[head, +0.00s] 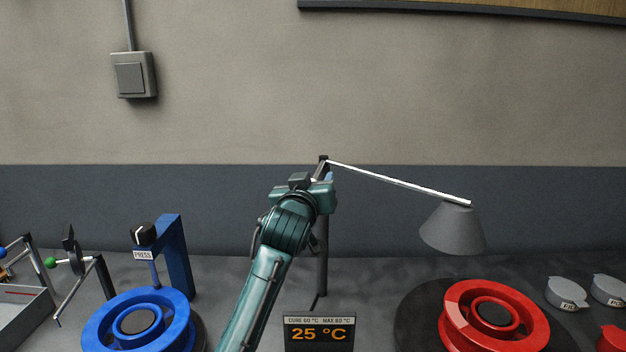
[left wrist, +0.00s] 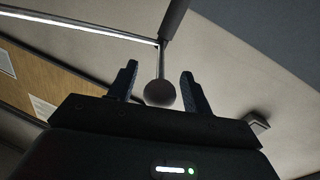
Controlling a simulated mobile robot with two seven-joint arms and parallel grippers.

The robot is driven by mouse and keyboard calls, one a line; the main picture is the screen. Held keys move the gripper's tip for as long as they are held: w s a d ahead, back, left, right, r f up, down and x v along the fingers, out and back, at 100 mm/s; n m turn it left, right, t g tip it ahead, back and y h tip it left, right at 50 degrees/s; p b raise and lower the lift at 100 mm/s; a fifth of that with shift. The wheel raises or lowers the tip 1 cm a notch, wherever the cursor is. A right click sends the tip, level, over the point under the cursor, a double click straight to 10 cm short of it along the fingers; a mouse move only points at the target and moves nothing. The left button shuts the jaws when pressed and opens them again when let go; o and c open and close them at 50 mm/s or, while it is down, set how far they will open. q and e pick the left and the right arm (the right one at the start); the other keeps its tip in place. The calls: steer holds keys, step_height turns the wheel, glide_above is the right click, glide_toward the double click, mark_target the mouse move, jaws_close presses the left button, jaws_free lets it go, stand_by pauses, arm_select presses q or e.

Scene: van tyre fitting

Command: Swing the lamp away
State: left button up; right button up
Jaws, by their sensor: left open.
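The lamp has a grey cone shade (head: 453,228) hanging at the end of a thin white arm (head: 395,181), which runs from the top of a dark upright post (head: 322,262). The shade hangs above the red wheel (head: 495,317). My left gripper (head: 326,178) is at the top of the post, by the inner end of the lamp arm. In the left wrist view my left gripper (left wrist: 159,82) is open. A dark round knob (left wrist: 159,93) on a rod shows between its fingers; I cannot tell its depth. The white lamp arm (left wrist: 80,26) crosses that view's upper left. My right gripper is not in view.
A display reading 25 °C (head: 319,332) stands in front of the post. A blue press (head: 176,255) and blue wheel (head: 140,322) are at left. Grey lidded pots (head: 566,293) stand at right. The wall behind carries a switch box (head: 133,75).

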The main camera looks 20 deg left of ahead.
arm_select(q)
steer(key=shift+c, duration=0.5)
jaws_close()
